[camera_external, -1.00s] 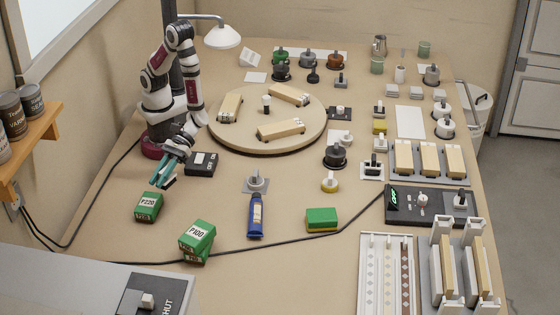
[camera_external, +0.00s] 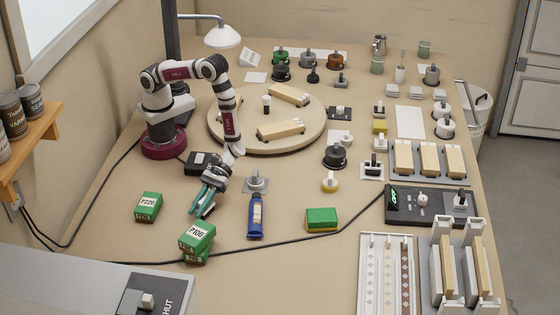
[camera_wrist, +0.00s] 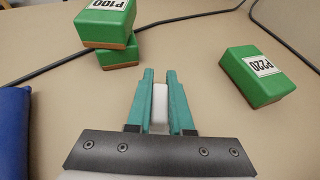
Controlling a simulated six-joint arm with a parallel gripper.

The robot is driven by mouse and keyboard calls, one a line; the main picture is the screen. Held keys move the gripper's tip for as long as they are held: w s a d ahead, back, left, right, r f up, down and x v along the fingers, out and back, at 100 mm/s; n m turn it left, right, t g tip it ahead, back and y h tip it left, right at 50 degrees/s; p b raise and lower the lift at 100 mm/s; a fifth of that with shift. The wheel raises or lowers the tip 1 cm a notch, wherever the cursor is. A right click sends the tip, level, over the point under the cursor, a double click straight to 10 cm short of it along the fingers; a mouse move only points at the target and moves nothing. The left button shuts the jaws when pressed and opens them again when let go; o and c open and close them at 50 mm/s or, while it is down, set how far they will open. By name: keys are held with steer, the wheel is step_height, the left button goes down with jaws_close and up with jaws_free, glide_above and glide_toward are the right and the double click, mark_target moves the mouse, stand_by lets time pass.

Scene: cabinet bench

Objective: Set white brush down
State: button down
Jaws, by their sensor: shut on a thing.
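My gripper (camera_external: 199,206) points down over the bench front, behind the green P100 blocks and right of the P220 block. Its teal fingers are shut on a narrow white piece, likely the white brush (camera_wrist: 160,108), which shows between them in the wrist view. Most of the brush is hidden by the fingers and the dark mount. I cannot tell whether its lower end touches the bench.
Stacked green P100 blocks (camera_external: 196,240) stand just in front, a P220 block (camera_external: 148,206) to the left. A blue tube (camera_external: 256,216) and a grey-knobbed plate (camera_external: 256,182) are to the right. A black box (camera_external: 203,163) and turntable (camera_external: 310,147) lie behind. Bare bench separates them.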

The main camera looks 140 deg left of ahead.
steer(key=shift+f, duration=0.1)
steer(key=c, duration=0.8)
jaws_free()
steer(key=v, duration=1.2)
steer(key=shift+s+d+r, duration=0.1)
steer(key=shift+d+r, duration=0.05)
steer(key=shift+r, duration=0.15)
steer(key=s+d+r+m+g+y, duration=0.35)
steer(key=s+r+m, duration=0.25)
steer(key=s+m, duration=0.25)
steer(key=s+d+r+m+g+y, duration=0.25)
steer(key=s+r+m+g, duration=0.3)
steer(key=s+m, duration=0.35)
steer(key=s+a+r+m+t+y, duration=0.1)
steer(key=s+a+m+y, duration=0.1)
steer(key=m, duration=0.1)
steer(key=s+a+r+m+t+y, duration=0.1)
steer(key=a+m+y, duration=0.2)
steer(key=m, duration=0.1)
steer(key=s+a+r+m+t+y, duration=0.1)
steer(key=s+a+m+y, duration=0.1)
steer(key=a+m+y, duration=0.1)
steer(key=shift+s+a+r+m+t, duration=0.15)
steer(key=shift+s+r+m+t, duration=0.15)
steer(key=shift+r+m+t, duration=0.1)
